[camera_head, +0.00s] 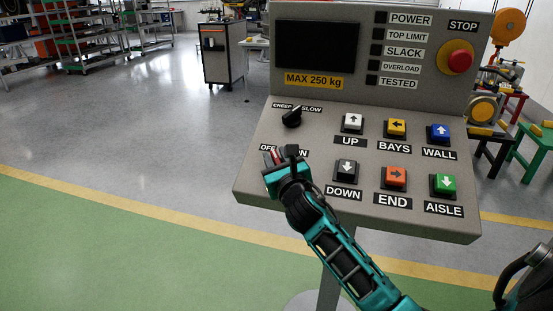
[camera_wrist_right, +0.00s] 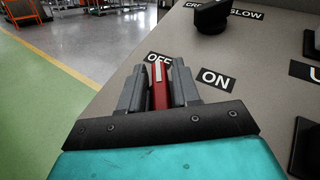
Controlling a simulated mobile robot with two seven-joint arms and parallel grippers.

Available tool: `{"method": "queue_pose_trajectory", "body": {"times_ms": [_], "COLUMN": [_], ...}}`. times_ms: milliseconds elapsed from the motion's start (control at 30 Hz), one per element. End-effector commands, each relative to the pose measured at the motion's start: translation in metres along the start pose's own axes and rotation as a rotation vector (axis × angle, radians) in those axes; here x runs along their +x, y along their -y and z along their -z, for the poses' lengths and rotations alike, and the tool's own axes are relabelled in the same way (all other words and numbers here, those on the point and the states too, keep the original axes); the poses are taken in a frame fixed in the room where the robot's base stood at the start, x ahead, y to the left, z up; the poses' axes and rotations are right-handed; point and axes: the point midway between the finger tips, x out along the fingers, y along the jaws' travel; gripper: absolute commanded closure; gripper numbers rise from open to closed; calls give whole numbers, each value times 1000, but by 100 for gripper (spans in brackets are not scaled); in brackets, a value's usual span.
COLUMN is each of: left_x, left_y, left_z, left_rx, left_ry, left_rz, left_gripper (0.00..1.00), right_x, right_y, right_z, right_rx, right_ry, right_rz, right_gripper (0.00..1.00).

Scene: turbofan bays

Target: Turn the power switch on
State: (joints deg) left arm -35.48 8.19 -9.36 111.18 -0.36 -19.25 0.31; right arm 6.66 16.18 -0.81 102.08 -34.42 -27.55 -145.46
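The red power switch (camera_wrist_right: 159,88), with a white mark on its tip, is on the sloped control panel (camera_head: 262,182). Its white mark lies by the OFF label (camera_wrist_right: 158,58); the ON label (camera_wrist_right: 217,79) is to its right. My right gripper (camera_wrist_right: 159,85) has one finger on each side of the switch, with no clear gap, and looks shut on it. In the head view the right gripper (camera_head: 281,157) covers most of the switch and parts of its labels. The POWER lamp (camera_head: 380,18) is dark. My left gripper is out of view.
The CREEP/SLOW knob (camera_head: 291,117) sits just above the switch. The DOWN button (camera_head: 346,170) and UP button (camera_head: 353,122) are to its right, with several more buttons beyond. The red STOP button (camera_head: 458,58) is at the upper right. Floor left of the panel is clear.

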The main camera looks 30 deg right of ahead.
Motion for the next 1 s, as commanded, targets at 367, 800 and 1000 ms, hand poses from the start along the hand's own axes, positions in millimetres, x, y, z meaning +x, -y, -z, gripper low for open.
{"method": "queue_pose_trajectory", "body": {"times_ms": [367,800,1000], "left_x": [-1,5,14], "left_y": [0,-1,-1], "left_z": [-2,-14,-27], "left_rx": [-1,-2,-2], "left_ry": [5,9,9], "left_rz": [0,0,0], "left_gripper": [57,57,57], "right_x": [0,0,0], "right_y": [0,-2,-2], "right_z": [0,3,4], "right_rx": [0,33,83], "right_ry": [0,0,0], "right_rz": [0,78,213], "right_gripper": [100,100,100]}}
